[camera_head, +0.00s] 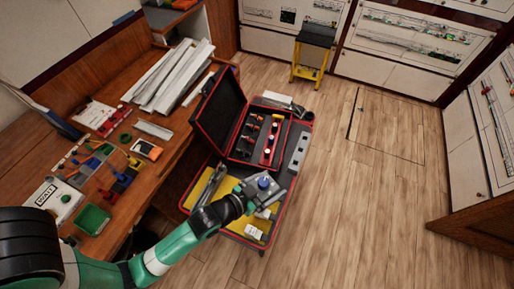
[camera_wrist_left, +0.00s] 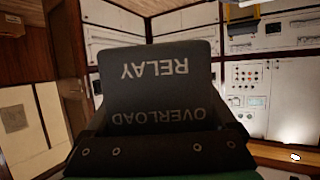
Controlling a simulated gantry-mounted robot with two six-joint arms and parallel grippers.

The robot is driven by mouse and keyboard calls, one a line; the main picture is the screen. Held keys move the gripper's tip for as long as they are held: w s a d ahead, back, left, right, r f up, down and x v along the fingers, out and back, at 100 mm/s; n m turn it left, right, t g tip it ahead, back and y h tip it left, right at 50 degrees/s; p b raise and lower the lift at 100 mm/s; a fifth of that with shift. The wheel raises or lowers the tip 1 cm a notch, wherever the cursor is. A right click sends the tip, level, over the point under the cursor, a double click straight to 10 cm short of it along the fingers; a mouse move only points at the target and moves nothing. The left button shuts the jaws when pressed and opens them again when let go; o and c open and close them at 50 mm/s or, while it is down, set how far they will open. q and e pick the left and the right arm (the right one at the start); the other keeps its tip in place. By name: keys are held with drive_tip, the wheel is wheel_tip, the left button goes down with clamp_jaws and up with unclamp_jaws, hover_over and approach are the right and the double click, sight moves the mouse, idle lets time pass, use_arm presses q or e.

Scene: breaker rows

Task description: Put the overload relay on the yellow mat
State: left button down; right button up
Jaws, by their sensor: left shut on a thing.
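The overload relay (camera_wrist_left: 160,80) is a dark block whose lettering shows upside down in the left wrist view, filling the middle. My left gripper (camera_wrist_left: 155,150) is shut on it. In the head view, my left gripper (camera_head: 262,193) and the dark relay with a blue spot on top (camera_head: 265,184) are over the front part of the open tool case. The yellow mat (camera_head: 234,221) lines that part of the case. My arm and gripper hide some of it. I cannot tell the exact height of the relay above the mat. My right gripper is not in view.
The red-edged case (camera_head: 285,203) has small parts in its back tray and a raised lid (camera_head: 218,110) at left. Small white blocks (camera_head: 253,232) lie on the mat's front. A cluttered wooden bench (camera_head: 165,165) stands left. Open floor (camera_head: 370,200) lies right.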

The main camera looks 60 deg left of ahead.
use_arm(q)
drive_tip(key=w+a+f+n+g+y+b, duration=0.25)
drive_tip(key=a+f+n+y+b, duration=0.35)
drive_tip(key=a+f+b, duration=1.45)
drive_tip(key=s+d+f, duration=0.2)
drive_tip(key=s+f, duration=0.1)
drive_tip(key=s+d+f+b, duration=0.1)
drive_tip(key=s+d+f, duration=0.5)
drive_tip(key=s, duration=0.1)
drive_tip(key=shift+d+f+b, duration=0.1)
drive_tip(key=shift+f+b, duration=0.15)
drive_tip(key=shift+b, duration=0.15)
drive_tip(key=shift+s+d+f, duration=0.15)
drive_tip(key=shift+s+f, duration=0.05)
drive_tip(key=shift+s, duration=0.05)
drive_tip(key=f+b, duration=0.2)
drive_tip(key=f, duration=0.1)
drive_tip(key=shift+s+d+f, duration=0.15)
drive_tip(key=shift+s+d, duration=0.05)
drive_tip(key=shift+s, duration=0.15)
drive_tip(key=shift+f, duration=0.3)
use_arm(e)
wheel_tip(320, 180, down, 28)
